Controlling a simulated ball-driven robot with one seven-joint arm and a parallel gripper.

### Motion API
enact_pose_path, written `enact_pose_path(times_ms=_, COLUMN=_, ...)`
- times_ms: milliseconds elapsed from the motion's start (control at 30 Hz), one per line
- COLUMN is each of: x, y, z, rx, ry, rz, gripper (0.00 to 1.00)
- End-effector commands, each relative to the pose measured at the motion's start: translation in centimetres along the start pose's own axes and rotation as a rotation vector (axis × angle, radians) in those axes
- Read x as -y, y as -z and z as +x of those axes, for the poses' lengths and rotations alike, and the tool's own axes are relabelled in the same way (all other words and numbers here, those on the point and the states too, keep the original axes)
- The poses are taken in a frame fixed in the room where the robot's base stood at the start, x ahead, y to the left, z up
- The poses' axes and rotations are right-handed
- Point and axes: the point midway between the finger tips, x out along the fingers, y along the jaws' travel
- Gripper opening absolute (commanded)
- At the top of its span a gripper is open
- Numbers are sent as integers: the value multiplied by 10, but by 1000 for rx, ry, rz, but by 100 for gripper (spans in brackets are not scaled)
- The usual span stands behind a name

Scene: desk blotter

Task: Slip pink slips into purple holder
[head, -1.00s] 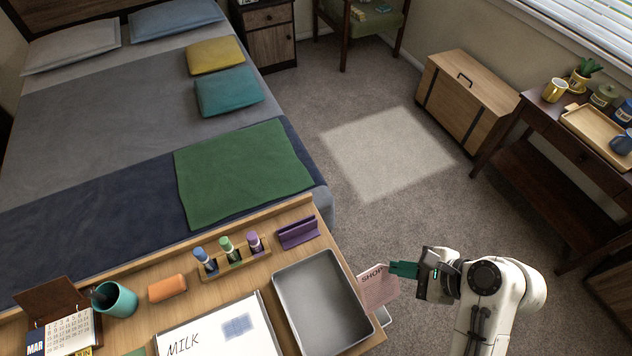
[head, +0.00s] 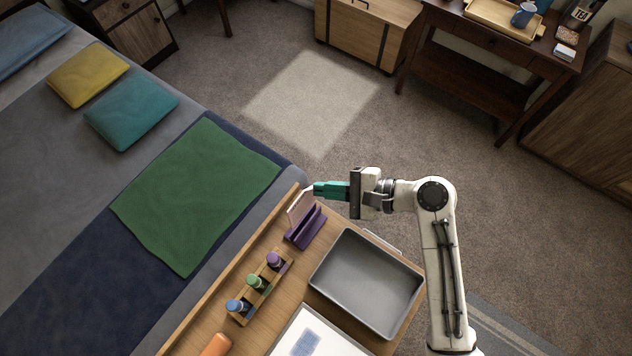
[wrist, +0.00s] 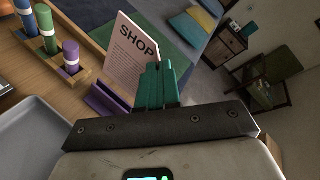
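A pink slip (head: 298,207) printed SHOP stands nearly upright at the purple holder (head: 306,232), near the desk's back edge. In the wrist view the slip (wrist: 133,52) rises just behind the holder's front wall (wrist: 106,102). I cannot tell whether its lower edge is inside the slot or just above it. My gripper (head: 317,190), with teal fingers, is shut on the slip's right edge. In the wrist view the fingers (wrist: 157,72) look close together and hide part of that edge. No other pink slip is clearly visible.
A wooden rack (head: 257,286) with several markers stands left of the holder. A grey metal tray (head: 372,243) lies to its right. A white board (head: 318,338) and an orange block (head: 216,345) are nearer. The bed lies beyond the desk's raised edge.

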Motion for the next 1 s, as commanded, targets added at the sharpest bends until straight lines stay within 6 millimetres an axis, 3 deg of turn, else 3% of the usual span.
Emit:
enact_pose_path(times_ms=367, x=0, y=0, z=-2, rx=0, ry=3, rz=7, gripper=0)
enact_pose_path(times_ms=1000, x=-26, y=29, z=12, rx=0, ry=2, rz=6, gripper=0)
